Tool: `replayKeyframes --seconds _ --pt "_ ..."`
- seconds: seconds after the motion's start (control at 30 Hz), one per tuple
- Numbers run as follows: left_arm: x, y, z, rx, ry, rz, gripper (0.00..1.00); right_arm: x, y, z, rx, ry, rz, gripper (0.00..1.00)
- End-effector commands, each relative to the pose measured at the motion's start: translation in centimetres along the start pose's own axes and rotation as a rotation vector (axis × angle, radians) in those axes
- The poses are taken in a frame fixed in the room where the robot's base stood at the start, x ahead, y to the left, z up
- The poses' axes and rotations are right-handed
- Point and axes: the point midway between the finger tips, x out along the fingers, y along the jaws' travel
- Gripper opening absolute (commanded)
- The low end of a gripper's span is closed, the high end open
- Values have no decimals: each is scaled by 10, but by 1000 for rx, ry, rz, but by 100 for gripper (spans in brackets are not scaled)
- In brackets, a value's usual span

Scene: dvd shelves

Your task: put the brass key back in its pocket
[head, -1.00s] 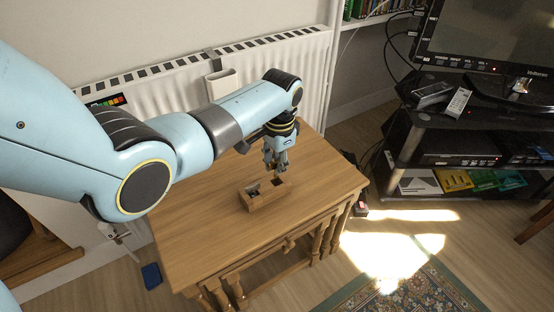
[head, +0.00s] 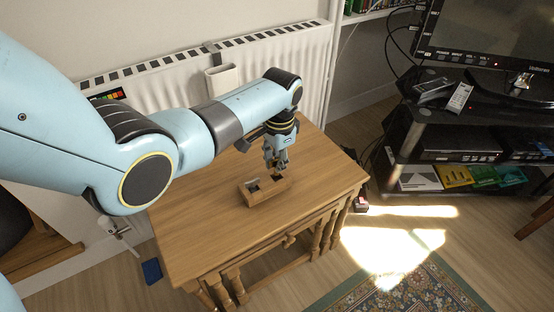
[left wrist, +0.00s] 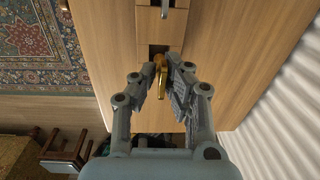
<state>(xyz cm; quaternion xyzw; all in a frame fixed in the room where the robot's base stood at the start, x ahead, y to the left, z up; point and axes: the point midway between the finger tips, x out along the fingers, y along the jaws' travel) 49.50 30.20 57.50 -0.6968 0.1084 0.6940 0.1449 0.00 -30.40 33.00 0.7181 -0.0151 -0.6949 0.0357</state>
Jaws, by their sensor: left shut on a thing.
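The brass key (left wrist: 160,63) is gripped between the fingertips of my left gripper (left wrist: 163,72) in the left wrist view. The key's far end reaches toward a dark square pocket (left wrist: 157,48) in a wooden block. I cannot tell whether its tip is inside the pocket. The key is too small to make out there. My right gripper is not in view.
The block's other pocket (left wrist: 165,4) holds something small and silvery. The table top (head: 195,225) is clear around the block. A white radiator (head: 150,95) stands close behind the table. A black TV stand (head: 435,150) is to the right.

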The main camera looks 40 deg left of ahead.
Motion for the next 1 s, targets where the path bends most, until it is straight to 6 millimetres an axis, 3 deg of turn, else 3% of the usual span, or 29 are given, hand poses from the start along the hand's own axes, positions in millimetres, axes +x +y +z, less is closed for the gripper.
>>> replayKeyframes --seconds 1.0 --pt "0 0 0 0 1 0 0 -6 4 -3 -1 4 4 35"
